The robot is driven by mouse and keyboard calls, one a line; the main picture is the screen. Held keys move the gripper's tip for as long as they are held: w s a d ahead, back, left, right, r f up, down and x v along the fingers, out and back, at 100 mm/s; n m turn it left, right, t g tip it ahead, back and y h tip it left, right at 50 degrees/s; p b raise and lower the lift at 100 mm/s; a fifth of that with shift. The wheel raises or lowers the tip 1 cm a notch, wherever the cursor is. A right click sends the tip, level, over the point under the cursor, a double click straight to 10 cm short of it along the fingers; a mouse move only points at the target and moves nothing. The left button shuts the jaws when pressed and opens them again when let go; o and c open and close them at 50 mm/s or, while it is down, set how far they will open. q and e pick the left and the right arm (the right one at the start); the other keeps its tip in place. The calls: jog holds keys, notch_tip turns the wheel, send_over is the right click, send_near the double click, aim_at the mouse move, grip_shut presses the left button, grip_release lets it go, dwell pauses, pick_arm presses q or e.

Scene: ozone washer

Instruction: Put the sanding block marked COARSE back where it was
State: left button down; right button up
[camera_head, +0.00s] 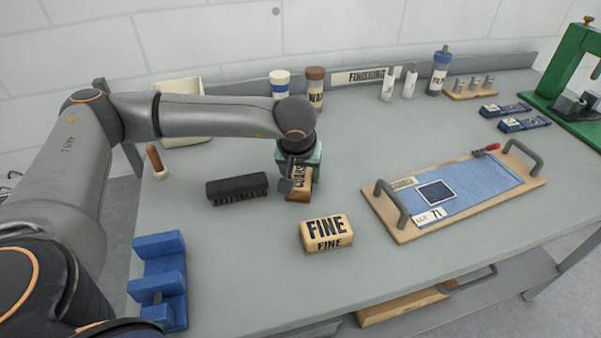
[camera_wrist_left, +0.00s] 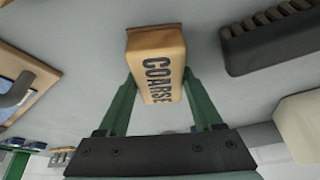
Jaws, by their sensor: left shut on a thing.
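The sanding block marked COARSE (camera_head: 301,186) is tan with dark lettering. It is between the fingers of my left gripper (camera_head: 290,178), which is shut on it near the middle of the grey table. In the left wrist view the COARSE block (camera_wrist_left: 158,65) sits between two green fingers (camera_wrist_left: 160,98). I cannot tell whether the block touches the table. The sanding block marked FINE (camera_head: 326,234) rests on the table in front of it, apart from it. My right gripper is not in view.
A black brush (camera_head: 236,188) lies just left of the gripper. A board with blue cloth and handles (camera_head: 455,194) lies to the right. A blue holder (camera_head: 160,275) stands at the front left edge. Bottles (camera_head: 315,90) stand behind. The table in front of the board is clear.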

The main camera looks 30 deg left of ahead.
pick_arm(q)
jog(key=shift+f, duration=0.1)
jog(key=shift+c, duration=0.2)
grip_release()
jog(key=shift+r, duration=0.25)
jog(key=v, duration=1.1)
jog(key=shift+s+d+r, duration=0.15)
jog(key=shift+s+r, duration=0.05)
jog(key=shift+r, duration=0.15)
